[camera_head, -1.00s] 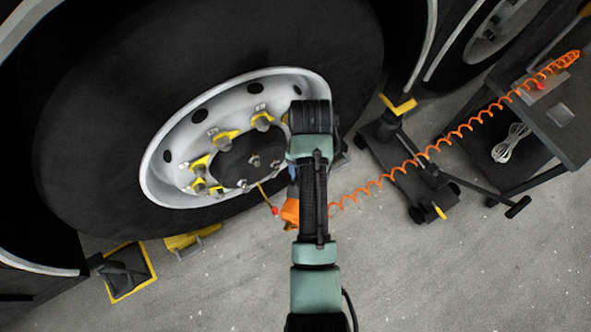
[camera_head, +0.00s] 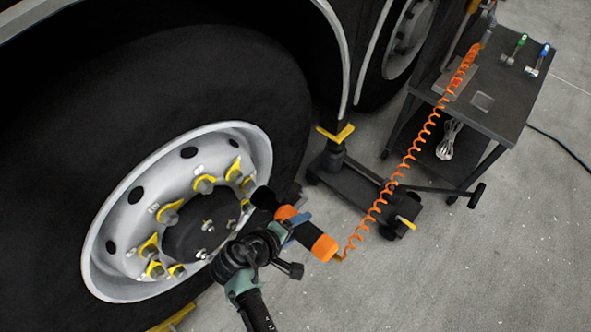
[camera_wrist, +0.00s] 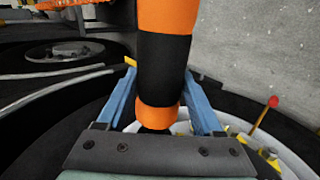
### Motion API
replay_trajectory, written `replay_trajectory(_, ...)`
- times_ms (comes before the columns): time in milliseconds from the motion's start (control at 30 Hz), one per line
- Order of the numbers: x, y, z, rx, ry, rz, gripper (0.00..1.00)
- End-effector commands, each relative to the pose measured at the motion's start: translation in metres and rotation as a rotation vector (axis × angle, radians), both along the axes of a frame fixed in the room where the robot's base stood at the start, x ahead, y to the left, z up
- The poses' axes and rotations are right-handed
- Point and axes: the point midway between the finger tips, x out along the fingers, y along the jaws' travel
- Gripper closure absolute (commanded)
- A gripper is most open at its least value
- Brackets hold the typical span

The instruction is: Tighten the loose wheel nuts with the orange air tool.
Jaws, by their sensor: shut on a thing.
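The orange and black air tool (camera_head: 318,240) is in my gripper (camera_head: 294,226), held in front of the wheel's lower right side. Its black nose points toward the wheel. In the wrist view my gripper's blue fingers (camera_wrist: 158,98) stand on both sides of the tool's body (camera_wrist: 165,60). The wheel (camera_head: 112,226) has a silver rim with several nuts around a dark hub, many with yellow pointers (camera_head: 168,212). I cannot tell which nuts are loose. My arm hides the lower right of the rim. The tool's nose appears apart from the nuts.
A coiled orange hose (camera_head: 404,164) runs from the tool to a dark cart (camera_head: 500,112) at the upper right. A black jack (camera_head: 345,178) with a yellow top stands beside the tyre. A red-tipped rod (camera_wrist: 272,102) shows near the wheel in the wrist view. Floor at lower right is clear.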

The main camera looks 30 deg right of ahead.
Motion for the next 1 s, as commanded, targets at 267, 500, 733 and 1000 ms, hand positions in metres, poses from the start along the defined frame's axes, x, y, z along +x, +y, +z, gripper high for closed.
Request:
replay_trajectory(267, 0.024, 0.007, 0.001, -0.004, -0.01, 0.003, 1.0)
replay_trajectory(500, 0.041, 0.013, 0.002, -0.003, -0.01, 0.0, 1.0)
replay_trajectory(733, 0.05, 0.017, 0.003, -0.002, -0.008, 0.0, 1.0)
replay_trajectory(1000, 0.052, 0.018, 0.004, -0.003, -0.008, -0.001, 1.0)
